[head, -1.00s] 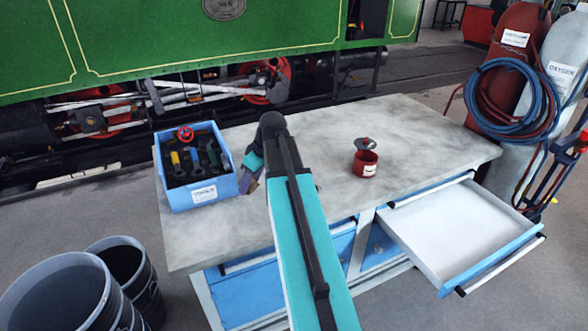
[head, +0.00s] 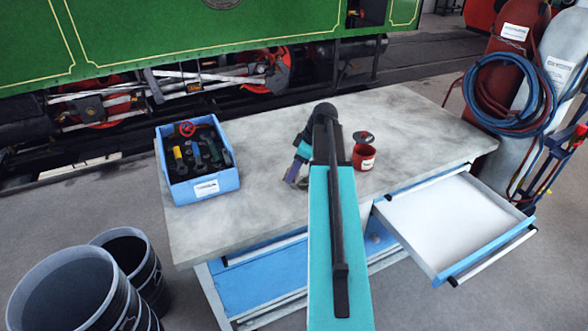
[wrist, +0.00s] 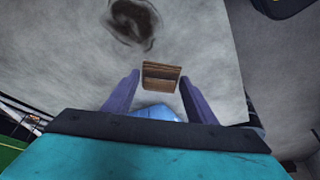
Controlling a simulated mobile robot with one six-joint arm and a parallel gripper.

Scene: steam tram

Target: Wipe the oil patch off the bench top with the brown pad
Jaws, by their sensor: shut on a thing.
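My gripper (head: 294,177) is low over the middle of the bench top (head: 235,225), its purple fingers pointing down. In the wrist view my gripper (wrist: 159,78) is shut on the brown pad (wrist: 161,70), which shows between and just beyond the fingertips. I cannot tell whether the pad touches the bench. The dark oil patch (wrist: 133,20) lies on the grey bench top near the upper edge of the wrist view, apart from the pad. In the head view I cannot make out the patch; my arm covers part of the bench.
A blue box (head: 205,187) of tools stands on the bench's left end. A red tin (head: 363,158) stands right of my gripper. An open drawer (head: 450,220) juts out at the front right. Black buckets (head: 65,290) stand on the floor at lower left.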

